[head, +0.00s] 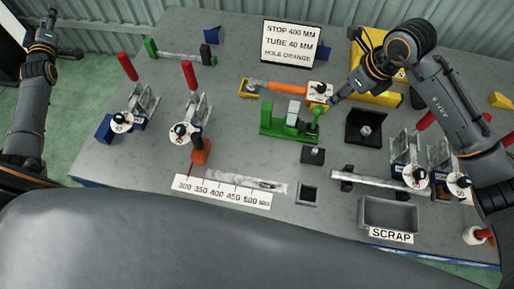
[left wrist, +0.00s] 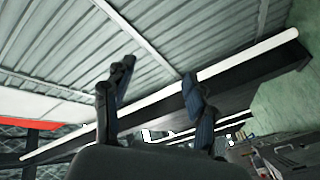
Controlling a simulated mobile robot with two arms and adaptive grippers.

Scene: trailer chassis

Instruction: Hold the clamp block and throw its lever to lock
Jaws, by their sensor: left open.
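A green clamp block (head: 283,132) with a grey insert stands mid-table. A green knobbed part (head: 316,111), possibly its lever, rises at its right end. Red-levered toggle clamps stand at the left (head: 143,100) and centre-left (head: 196,108), with more at the right, partly behind my right arm. My left gripper (head: 49,20) is raised off the table's left side, open and empty in the left wrist view (left wrist: 158,85).
An orange bar (head: 286,88) lies behind the green block. A sign (head: 290,43) stands at the back. A ruler strip (head: 222,194), a scrap tray (head: 389,228) and a bar on supports (head: 372,179) occupy the front. Bare table lies at the left front.

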